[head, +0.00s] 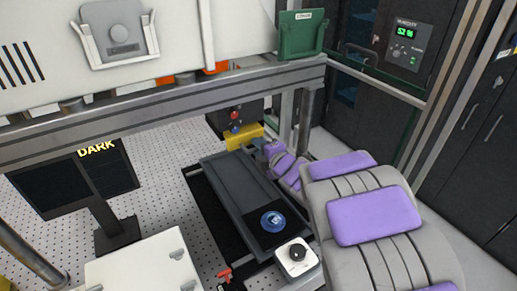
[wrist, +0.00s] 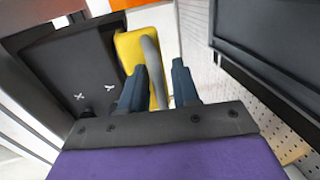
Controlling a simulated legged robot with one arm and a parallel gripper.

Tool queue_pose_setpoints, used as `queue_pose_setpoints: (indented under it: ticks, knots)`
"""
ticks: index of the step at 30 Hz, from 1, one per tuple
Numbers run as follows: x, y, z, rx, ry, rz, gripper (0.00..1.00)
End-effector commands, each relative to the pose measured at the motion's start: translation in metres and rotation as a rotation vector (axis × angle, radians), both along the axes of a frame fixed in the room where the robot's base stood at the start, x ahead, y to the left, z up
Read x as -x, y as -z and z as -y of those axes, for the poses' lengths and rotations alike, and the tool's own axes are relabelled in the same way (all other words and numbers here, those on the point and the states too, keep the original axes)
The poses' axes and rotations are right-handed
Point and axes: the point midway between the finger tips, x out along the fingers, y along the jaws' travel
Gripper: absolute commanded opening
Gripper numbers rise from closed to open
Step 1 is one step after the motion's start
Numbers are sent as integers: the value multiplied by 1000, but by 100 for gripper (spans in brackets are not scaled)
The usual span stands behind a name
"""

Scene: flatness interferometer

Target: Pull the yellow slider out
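The yellow slider (head: 240,138) is at the far end of a dark grey rail or stage, below the metal beam in the head view. In the wrist view its yellow block (wrist: 133,52) is close ahead, with a curved grey handle (wrist: 151,62) along its right side. My gripper (wrist: 159,65) is open, with the handle between its two dark blue fingers. The left finger is close to the handle and overlaps the yellow block; whether it touches cannot be told. A gap shows between the handle and the right finger. In the head view my fingertips are hard to make out.
A dark box (wrist: 78,77) is left of the slider in the wrist view. A dark flat panel (wrist: 270,40) is on the right. A metal beam (head: 170,97) crosses above the perforated table (head: 165,170). A monitor (head: 75,185) reading DARK stands left.

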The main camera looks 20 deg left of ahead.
Motion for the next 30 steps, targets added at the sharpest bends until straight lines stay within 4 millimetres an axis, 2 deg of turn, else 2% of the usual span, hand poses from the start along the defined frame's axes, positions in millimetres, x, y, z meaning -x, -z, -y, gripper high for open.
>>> queue_pose_setpoints:
  ticks: [10,19,30]
  knots:
    - [-2,0,-2,-1,0,1,30]
    - [-2,1,-2,1,0,-1,1]
    - [-2,3,-2,3,0,-3,0]
